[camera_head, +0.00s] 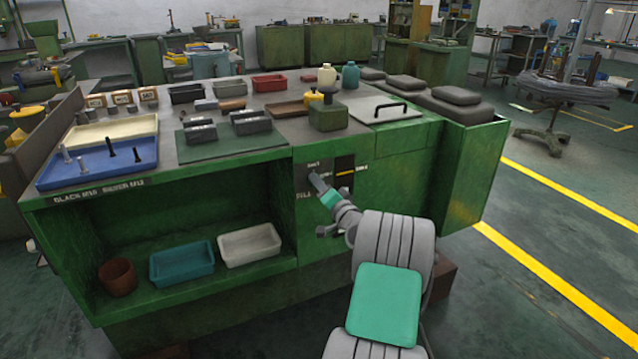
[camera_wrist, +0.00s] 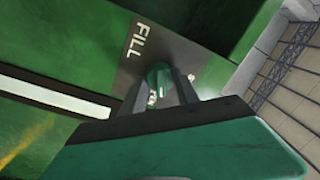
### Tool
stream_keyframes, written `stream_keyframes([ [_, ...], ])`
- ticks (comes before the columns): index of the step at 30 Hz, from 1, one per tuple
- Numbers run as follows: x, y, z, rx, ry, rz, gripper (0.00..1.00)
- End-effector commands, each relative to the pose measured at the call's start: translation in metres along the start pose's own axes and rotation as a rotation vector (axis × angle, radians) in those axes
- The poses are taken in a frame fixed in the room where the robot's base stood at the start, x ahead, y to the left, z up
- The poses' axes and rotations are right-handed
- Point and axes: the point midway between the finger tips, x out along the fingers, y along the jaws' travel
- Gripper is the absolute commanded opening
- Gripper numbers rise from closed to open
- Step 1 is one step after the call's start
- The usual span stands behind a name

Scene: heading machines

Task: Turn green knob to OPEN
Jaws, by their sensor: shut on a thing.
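The green knob (camera_wrist: 158,72) is on a dark plate (camera_wrist: 150,48) with the white word FILL (camera_wrist: 138,41). My gripper (camera_wrist: 160,82) is shut on this knob, with one dark finger on either side of it. In the head view my gripper (camera_head: 317,180) reaches the front panel of the green workbench (camera_head: 400,178). It covers the knob there, and the small labels around it are too small to read surely. The knob's pointing direction is hard to tell because the fingers hide part of it.
A black panel with a yellow stripe (camera_head: 345,172) sits just right of my gripper. The open shelf at left holds a teal bin (camera_head: 181,264), a white bin (camera_head: 249,245) and a brown pot (camera_head: 118,277). Trays and bottles stand on the bench top.

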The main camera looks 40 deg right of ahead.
Motion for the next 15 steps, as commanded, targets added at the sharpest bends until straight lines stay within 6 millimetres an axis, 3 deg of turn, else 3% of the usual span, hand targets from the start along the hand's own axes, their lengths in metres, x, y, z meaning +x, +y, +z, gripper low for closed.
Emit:
stream_keyframes([
  [15,0.0006,-0.0012,0.0009,0.344,0.021,0.003,0.0],
])
